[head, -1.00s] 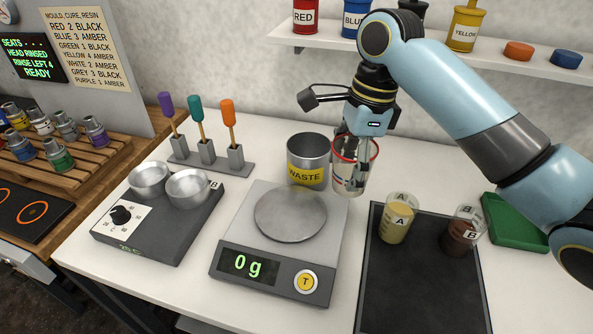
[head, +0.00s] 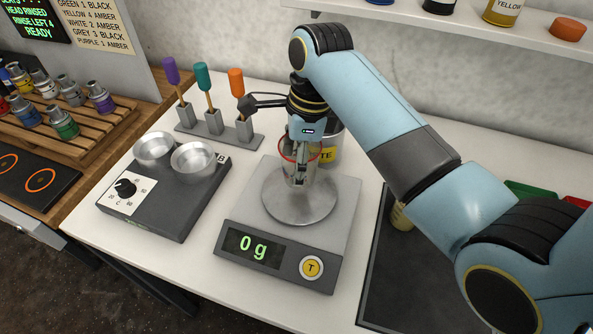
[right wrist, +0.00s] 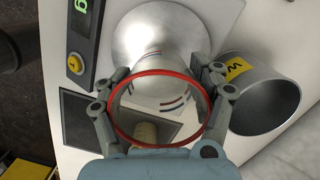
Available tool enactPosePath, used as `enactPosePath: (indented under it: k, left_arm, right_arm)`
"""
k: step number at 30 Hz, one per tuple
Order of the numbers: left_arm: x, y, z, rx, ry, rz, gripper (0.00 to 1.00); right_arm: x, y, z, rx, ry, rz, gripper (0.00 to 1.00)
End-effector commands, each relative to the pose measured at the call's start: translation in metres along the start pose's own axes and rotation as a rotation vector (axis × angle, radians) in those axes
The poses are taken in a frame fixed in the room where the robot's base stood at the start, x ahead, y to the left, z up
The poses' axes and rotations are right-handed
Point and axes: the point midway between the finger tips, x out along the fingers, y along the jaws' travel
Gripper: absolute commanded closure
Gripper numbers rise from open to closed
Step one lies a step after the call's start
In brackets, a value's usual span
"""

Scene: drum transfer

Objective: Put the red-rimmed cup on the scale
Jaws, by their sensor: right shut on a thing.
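The red-rimmed cup (head: 287,152) is a clear cup with a red rim, partly hidden by my right gripper (head: 300,172) in the head view. In the right wrist view the cup's red rim (right wrist: 110,108) lies between the two fingers of my right gripper (right wrist: 160,95), which are shut on it. The cup is upright over the round steel pan of the scale (head: 322,208); I cannot tell whether its base touches the pan. The scale display reads 0 g. The scale also shows in the right wrist view (right wrist: 182,12). My left gripper is not in view.
The waste bin (head: 330,153) stands just behind the scale, partly hidden by my arm. A two-bowl heater (head: 165,205) is to the left. A rack (head: 215,135) with coloured-handled tools is behind it. A dark mat (head: 390,285) lies to the right.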

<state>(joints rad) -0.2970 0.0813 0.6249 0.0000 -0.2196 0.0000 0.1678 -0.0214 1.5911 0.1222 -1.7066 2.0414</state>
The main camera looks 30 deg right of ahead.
Motion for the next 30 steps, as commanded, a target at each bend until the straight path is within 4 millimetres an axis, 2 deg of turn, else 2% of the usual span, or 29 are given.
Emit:
enactPosePath:
  k: [6,9,19,20,21,27,30]
  left_arm:
    - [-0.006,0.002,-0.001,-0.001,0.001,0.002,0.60]
    - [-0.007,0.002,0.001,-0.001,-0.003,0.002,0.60]
    - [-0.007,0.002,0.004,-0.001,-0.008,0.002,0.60]
    - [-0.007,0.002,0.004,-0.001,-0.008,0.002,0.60]
    - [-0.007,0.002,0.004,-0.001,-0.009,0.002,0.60]
    - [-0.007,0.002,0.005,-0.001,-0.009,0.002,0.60]
    - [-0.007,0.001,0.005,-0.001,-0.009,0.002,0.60]
  right_arm:
    - [0.030,0.000,-0.005,0.000,0.002,0.004,0.51]
    - [0.038,0.000,-0.006,0.000,0.001,0.002,0.51]
    - [0.042,-0.001,-0.006,0.000,0.001,0.001,0.51]
    - [0.042,-0.001,-0.006,0.000,0.000,0.001,0.32]
    - [0.042,-0.001,-0.006,0.000,0.000,0.000,0.27]
    - [0.042,-0.001,-0.006,0.000,0.000,0.001,0.03]
    - [0.041,-0.001,-0.006,0.000,0.000,0.001,0.03]
